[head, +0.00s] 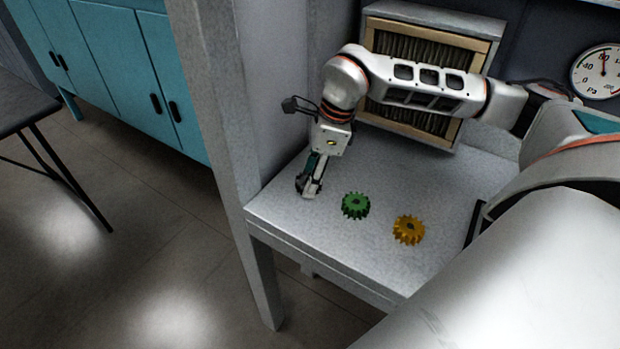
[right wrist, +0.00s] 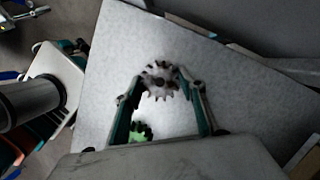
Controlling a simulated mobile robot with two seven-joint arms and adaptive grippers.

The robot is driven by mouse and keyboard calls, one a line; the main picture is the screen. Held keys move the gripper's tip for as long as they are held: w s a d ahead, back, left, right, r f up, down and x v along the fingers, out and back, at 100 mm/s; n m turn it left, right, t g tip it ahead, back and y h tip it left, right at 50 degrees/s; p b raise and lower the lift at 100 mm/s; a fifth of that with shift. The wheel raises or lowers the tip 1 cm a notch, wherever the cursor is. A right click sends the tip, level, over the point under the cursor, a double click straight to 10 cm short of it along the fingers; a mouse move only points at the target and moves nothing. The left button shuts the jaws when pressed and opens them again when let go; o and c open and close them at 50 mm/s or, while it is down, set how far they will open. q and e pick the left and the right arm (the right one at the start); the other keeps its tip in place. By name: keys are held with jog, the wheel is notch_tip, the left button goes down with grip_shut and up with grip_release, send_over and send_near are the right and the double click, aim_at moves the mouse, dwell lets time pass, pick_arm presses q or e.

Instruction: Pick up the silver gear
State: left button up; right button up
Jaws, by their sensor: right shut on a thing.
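The silver gear (right wrist: 160,80) shows in the right wrist view between the fingertips of my right gripper (right wrist: 159,86), with a finger on each side of it. The gripper is shut on the gear. In the head view my right gripper (head: 309,188) points down at the left end of the grey table (head: 330,240), and the silver gear is hidden or too small to make out there. I cannot tell whether the gear touches the tabletop. My left gripper is not in view.
A green gear (head: 355,206) and a gold gear (head: 409,230) lie on the table to the right of my gripper. A wood-framed filter (head: 480,52) stands behind my arm. A grey post (head: 212,100) rises at the table's left edge. A gauge (head: 598,72) is at the right.

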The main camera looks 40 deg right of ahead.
notch_tip(320, 180, up, 20)
jog(key=p, duration=0.2)
dwell(0.4)
